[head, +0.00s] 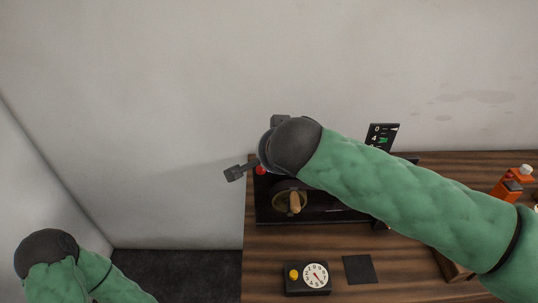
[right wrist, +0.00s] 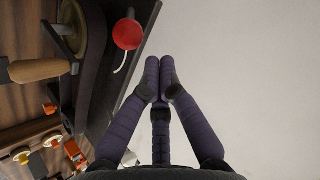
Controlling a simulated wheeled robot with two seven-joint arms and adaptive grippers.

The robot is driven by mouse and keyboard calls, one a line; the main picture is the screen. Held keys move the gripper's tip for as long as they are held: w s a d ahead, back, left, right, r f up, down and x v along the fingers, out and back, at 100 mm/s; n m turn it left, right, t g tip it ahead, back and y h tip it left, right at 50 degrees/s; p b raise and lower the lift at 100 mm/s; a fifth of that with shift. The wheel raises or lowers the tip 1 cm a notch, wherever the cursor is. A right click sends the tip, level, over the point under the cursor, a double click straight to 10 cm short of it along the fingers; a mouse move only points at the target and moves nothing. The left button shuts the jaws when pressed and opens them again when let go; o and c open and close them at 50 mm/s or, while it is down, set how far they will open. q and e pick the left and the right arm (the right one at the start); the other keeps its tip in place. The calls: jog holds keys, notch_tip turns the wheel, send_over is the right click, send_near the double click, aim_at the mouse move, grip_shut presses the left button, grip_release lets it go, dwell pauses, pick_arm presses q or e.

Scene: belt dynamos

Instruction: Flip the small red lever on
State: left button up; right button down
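The small red lever's round red knob (right wrist: 127,34) shows in the right wrist view, at the edge of a dark base, with a thin pale curved piece beside it. In the head view a bit of the red knob (head: 260,170) shows at the left end of the dark machine, beside my right wrist. My right gripper (right wrist: 160,68) has its purple fingertips together with nothing seen between them. It is just right of the knob in the wrist view and apart from it in the picture. In the head view my right wrist hides the fingertips. My left gripper is out of sight.
The dark machine base (head: 265,208) carries a brass-coloured wheel with a wooden handle (head: 295,203). A dial box with a yellow knob (head: 307,278), a black square (head: 359,269), a display sign (head: 381,136) and an orange bottle (head: 513,183) are on the wooden table (head: 400,285).

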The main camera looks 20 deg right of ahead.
jog(key=s+d+r+p, duration=0.1)
jog(key=s+r+p, duration=0.1)
jog(key=s+r, duration=0.4)
notch_tip(320, 180, up, 3)
jog(key=shift+d+r+p, duration=0.15)
jog(key=shift+d+p, duration=0.1)
jog(key=shift+p, duration=0.05)
dwell(0.3)
